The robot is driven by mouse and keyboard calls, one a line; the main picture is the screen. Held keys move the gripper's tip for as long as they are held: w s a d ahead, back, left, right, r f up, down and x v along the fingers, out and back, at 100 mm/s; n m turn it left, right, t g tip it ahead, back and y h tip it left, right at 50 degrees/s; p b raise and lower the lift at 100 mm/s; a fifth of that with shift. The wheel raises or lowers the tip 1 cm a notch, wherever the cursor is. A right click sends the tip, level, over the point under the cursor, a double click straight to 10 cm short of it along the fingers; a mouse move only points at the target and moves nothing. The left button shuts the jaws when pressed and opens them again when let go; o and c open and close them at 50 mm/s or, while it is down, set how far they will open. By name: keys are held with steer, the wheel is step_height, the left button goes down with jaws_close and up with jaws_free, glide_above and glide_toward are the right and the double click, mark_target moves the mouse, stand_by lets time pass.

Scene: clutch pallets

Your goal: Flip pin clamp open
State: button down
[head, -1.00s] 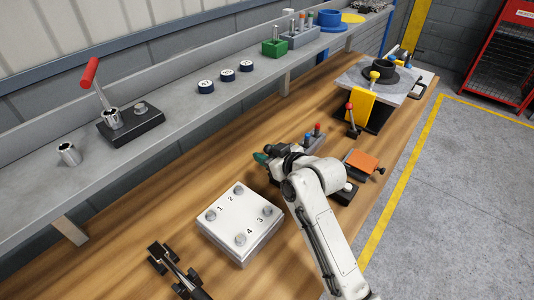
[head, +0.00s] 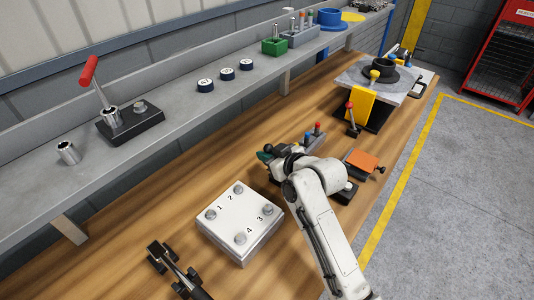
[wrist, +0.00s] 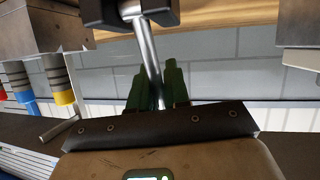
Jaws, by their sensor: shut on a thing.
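In the wrist view a bare metal rod (wrist: 149,48) runs from a dark block (wrist: 138,12) at the top down between the dark green fingers of my gripper (wrist: 157,82). The fingers are shut on this rod, which looks like the pin clamp's lever. In the head view my gripper (head: 264,155) is low over the wooden bench, left of the small rack with red and blue handles (head: 313,137). The clamp's body is mostly hidden there by my gripper and wrist. The rod's lower end is hidden behind the gripper in the wrist view.
A white block with numbered knobs (head: 238,228) stands on the bench in front of my gripper. An orange-topped block (head: 362,160) is at the right. A yellow-fronted fixture (head: 357,106) stands farther back. The grey shelf (head: 180,108) runs along the wall.

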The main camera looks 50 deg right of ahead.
steer(key=shift+r+t+b, duration=0.5)
steer(key=shift+t+b, duration=0.1)
steer(key=shift+b, duration=0.1)
steer(key=shift+s+r+t, duration=0.15)
steer(key=shift+r+t, duration=0.15)
steer(key=shift+r, duration=0.1)
steer(key=c, duration=1.2)
jaws_free()
steer(key=shift+f, duration=0.25)
steer(key=shift+s, duration=0.55)
steer(key=v, duration=0.3)
steer(key=b+v, duration=0.1)
steer(key=v, duration=0.6)
steer(key=shift+w+a+r+b, duration=0.15)
steer(key=shift+r+b, duration=0.1)
steer(key=shift+b, duration=0.1)
